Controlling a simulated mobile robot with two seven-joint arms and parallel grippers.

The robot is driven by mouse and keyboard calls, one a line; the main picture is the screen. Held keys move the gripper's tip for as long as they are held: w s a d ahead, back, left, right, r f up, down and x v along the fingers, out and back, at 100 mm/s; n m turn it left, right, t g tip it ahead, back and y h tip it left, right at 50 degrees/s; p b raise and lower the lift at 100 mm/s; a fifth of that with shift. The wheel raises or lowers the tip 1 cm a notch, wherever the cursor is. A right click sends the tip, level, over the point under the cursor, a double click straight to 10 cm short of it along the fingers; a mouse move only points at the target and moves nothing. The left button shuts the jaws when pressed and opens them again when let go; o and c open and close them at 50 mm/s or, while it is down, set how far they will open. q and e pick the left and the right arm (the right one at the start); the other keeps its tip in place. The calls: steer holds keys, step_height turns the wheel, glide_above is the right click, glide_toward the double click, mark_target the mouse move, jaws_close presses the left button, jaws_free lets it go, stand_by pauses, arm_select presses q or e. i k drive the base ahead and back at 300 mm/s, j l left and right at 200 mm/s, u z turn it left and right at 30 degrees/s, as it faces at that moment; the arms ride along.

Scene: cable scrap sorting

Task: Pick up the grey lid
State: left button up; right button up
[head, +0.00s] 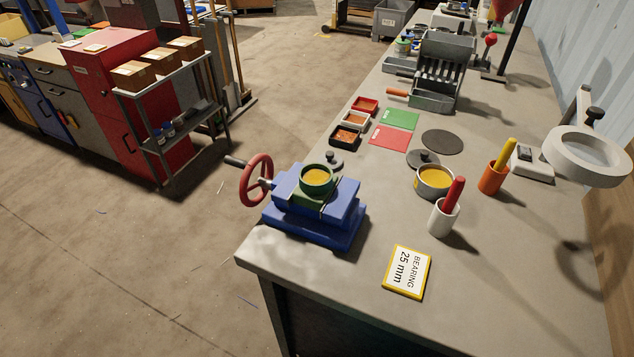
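Two lids with knobs lie on the workbench. A grey lid (333,163) lies just behind the green-rimmed cup (317,181) on the blue vise, partly hidden by it. A darker grey lid (422,158) lies behind a metal pot (434,183) with yellow contents, its front edge close to the pot. I cannot tell which of the two the task names. Neither of my grippers shows in the head view.
The blue vise (315,215) with a red handwheel stands at the bench's near left. Pen holders (443,218) and (491,178), a bearing sign (407,271), small trays (352,120), red and green cards (394,136), a dark disc (442,141) and a magnifier lamp (586,156) surround the lids.

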mark_target(332, 160)
steer(key=i+j+u, duration=0.1)
steer(key=j+u, duration=0.2)
steer(key=i+j+u, duration=0.15)
steer(key=j+u, duration=0.15)
steer(key=i+j+u, duration=0.15)
steer(key=i+j, duration=0.25)
steer(key=i+j+u, duration=0.1)
steer(key=i+j, duration=0.25)
steer(key=i, duration=0.25)
steer(key=i+z, duration=0.15)
steer(key=z, duration=0.3)
steer(key=i+z, duration=0.1)
steer(key=z, duration=0.3)
steer(key=i+z, duration=0.15)
steer(key=z, duration=0.3)
steer(key=i+j+z, duration=0.1)
steer(key=z, duration=0.35)
